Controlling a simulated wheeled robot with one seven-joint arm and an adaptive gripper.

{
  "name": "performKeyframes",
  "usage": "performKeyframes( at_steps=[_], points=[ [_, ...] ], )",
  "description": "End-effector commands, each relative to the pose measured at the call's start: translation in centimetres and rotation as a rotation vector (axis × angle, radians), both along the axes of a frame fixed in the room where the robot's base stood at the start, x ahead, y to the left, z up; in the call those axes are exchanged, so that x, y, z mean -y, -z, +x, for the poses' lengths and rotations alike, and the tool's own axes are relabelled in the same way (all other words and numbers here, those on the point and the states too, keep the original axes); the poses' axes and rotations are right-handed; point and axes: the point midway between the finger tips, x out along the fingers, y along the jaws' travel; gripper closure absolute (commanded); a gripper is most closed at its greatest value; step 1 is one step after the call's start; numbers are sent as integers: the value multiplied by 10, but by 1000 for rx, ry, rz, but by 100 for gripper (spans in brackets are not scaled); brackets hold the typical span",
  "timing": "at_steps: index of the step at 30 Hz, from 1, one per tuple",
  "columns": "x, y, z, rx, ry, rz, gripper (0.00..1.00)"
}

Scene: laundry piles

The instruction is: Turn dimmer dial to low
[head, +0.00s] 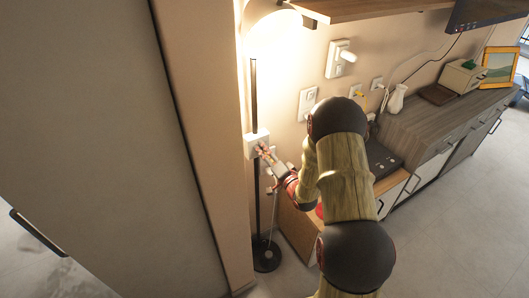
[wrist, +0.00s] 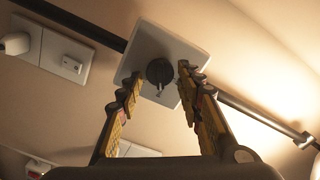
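The dimmer dial (wrist: 160,73) is a dark round knob on a square white wall plate (wrist: 150,42), seen near the top middle of the wrist view. In the head view the plate (head: 257,145) sits on the wall by the lamp pole, and the knob is too small to make out. My gripper (wrist: 158,80) is open, with one yellow finger on each side of the knob and gaps showing between them. In the head view my gripper (head: 263,151) reaches close to the plate.
A floor lamp pole (head: 254,95) with a lit shade (head: 272,28) stands close to the plate. Other wall switches (head: 307,103) and a white socket plate (wrist: 64,56) are nearby. A wooden shelf (head: 350,8) hangs above, and a cabinet (head: 440,120) stands at right.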

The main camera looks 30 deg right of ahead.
Motion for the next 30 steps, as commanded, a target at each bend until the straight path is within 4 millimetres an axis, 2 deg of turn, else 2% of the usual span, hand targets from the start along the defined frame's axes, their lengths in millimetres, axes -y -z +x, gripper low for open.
performKeyframes(
  at_steps=[17,23,30],
  points=[
    [0,0,0,-1,0,0,98],
    [0,1,0,0,0,-13,98],
    [0,1,0,4,1,-107,98]
  ],
)
